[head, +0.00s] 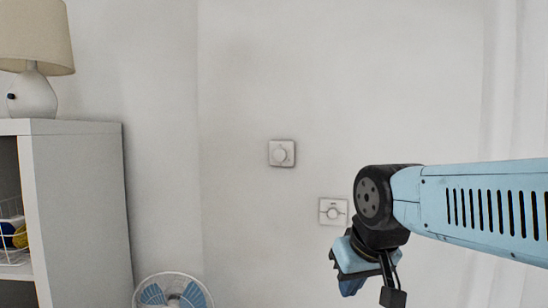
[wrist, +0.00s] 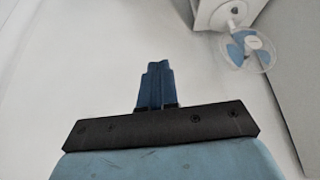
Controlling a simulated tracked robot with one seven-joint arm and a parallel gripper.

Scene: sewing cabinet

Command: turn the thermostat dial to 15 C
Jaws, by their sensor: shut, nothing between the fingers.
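Two small white wall plates with round knobs show in the head view. The upper plate (head: 281,153) is square with a round knob in its middle. The lower plate (head: 333,211) is wider, with a small dark mark above its knob, just left of my arm's wrist. I cannot read a scale on either, nor tell for sure which is the thermostat. My gripper (head: 350,286) hangs below the lower plate, apart from it in the picture, pointing down. In the wrist view my gripper (wrist: 157,68) has its blue fingers together and empty; neither plate shows there.
A white shelf unit (head: 85,200) stands at the left with a lamp (head: 36,75) on top and a wire basket (head: 13,240) inside. A fan (head: 172,292) stands at the bottom; it also shows in the wrist view (wrist: 248,48). The wall around the plates is bare.

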